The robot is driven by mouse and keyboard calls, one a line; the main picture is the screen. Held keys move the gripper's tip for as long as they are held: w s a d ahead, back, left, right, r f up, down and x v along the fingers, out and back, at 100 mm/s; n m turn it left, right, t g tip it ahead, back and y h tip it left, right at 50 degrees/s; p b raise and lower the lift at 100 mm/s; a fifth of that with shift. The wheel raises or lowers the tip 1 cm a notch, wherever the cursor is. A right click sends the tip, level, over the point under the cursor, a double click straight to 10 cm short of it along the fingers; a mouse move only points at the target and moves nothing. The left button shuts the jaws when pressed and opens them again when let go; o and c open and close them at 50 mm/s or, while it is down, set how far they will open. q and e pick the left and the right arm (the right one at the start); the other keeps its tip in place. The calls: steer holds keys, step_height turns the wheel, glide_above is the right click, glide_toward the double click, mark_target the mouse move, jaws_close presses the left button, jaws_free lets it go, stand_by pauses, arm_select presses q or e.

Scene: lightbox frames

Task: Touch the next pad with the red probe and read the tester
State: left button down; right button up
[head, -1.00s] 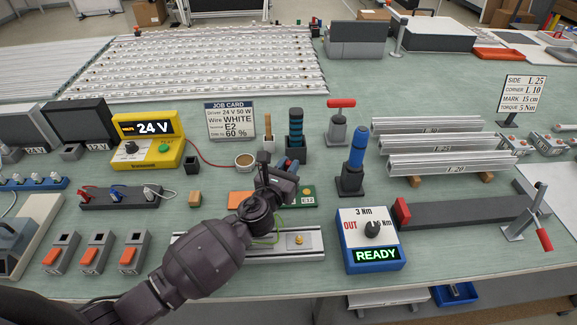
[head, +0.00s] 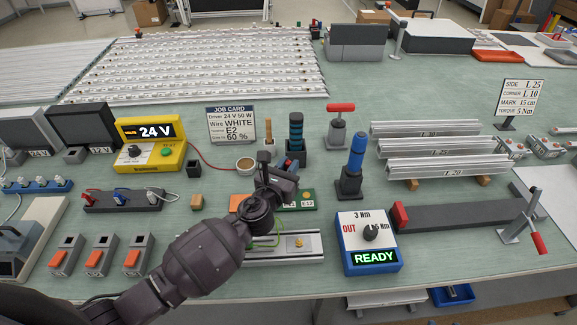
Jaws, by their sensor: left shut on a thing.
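The yellow tester (head: 151,162) stands at left and its display reads 24 V. A red lead (head: 206,158) runs from it past the cup toward my left gripper. My left gripper (head: 284,172) is shut over the green board (head: 313,207), on what appears to be the red probe; the jaws mostly hide it. Copper pads (head: 308,195) show at the board's right end. The gripper covers the board's middle, and I cannot tell whether the probe tip touches a pad. My right gripper is not in view.
An aluminium rail (head: 312,249) lies in front of the board. A blue box (head: 351,268) reading READY stands to its right. The mat at front left is partly clear.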

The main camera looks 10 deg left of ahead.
arm_select(q)
steer(key=shift+r+p, duration=1.05)
steer(key=shift+r, duration=0.95)
steer(key=shift+p, duration=0.3)
